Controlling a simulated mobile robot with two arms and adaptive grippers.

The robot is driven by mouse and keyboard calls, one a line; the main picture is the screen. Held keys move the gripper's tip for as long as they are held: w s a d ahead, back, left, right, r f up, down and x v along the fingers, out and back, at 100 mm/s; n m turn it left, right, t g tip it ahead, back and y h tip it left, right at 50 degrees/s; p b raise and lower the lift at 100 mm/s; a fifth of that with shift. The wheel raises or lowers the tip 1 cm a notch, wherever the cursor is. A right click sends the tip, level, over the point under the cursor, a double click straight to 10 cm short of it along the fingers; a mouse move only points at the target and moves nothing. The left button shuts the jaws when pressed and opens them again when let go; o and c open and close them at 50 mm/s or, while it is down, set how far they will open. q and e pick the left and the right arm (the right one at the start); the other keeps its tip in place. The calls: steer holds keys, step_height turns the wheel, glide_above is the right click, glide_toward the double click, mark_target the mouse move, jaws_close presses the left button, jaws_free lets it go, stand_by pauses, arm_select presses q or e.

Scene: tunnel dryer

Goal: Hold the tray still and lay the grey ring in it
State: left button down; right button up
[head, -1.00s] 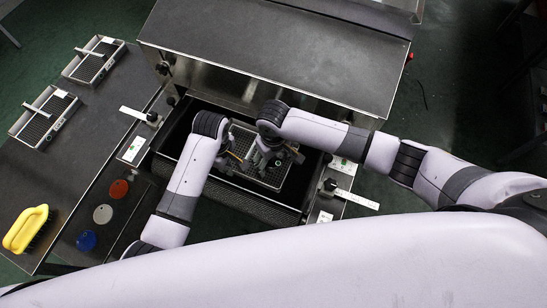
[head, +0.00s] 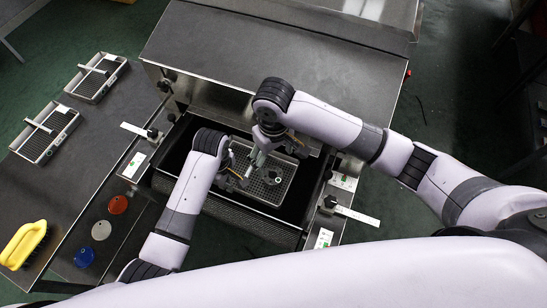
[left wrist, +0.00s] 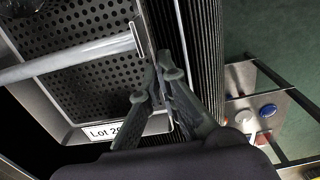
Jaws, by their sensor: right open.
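The tray (head: 288,188) is a metal tray with a perforated floor, sitting in the dark dryer opening. It also shows in the left wrist view (left wrist: 95,75), with a bar across it and a "Lot" label. A small grey ring (head: 275,178) appears to lie on the tray's floor, right of the bar; it is small and partly shadowed. My left gripper (head: 236,178) is at the tray's left wall; in the left wrist view its fingers (left wrist: 160,72) close on that wall from both sides. My right gripper (head: 258,165) is open above the tray, apart from the ring.
Red (head: 118,204), pale grey (head: 101,230) and blue (head: 84,257) discs lie on a side plate at left. A yellow-handled brush (head: 22,245) and two more trays (head: 97,77) (head: 45,132) are on the left table. The dryer hood (head: 270,60) stands behind the opening.

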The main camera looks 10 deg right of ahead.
arm_select(q)
steer(key=c, duration=2.3)
jaws_free()
steer(key=o, duration=0.6)
